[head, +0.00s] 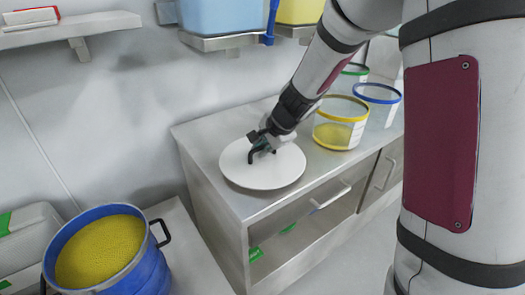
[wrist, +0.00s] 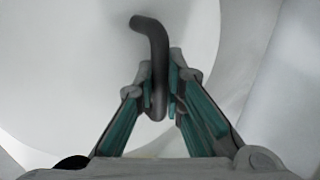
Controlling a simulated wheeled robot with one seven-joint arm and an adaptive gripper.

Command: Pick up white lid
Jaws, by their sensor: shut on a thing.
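The white lid (head: 262,176) is a round disc at the left end of the steel counter. It lies on the counter or just above it; I cannot tell which. Its dark bent handle (head: 258,151) rises from the middle. My gripper (head: 268,140) comes down from the upper right and is shut on this handle. In the wrist view the white lid (wrist: 70,80) fills most of the picture, and the handle (wrist: 152,35) stands between the two fingertips of my gripper (wrist: 161,85).
On the steel counter (head: 205,137), right of the lid, stand a yellow-rimmed clear container (head: 340,125) and a blue-rimmed one (head: 378,95). A blue pot (head: 148,272) of yellow granules stands lower left. A wall shelf (head: 70,30) and blue bin (head: 220,15) are above.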

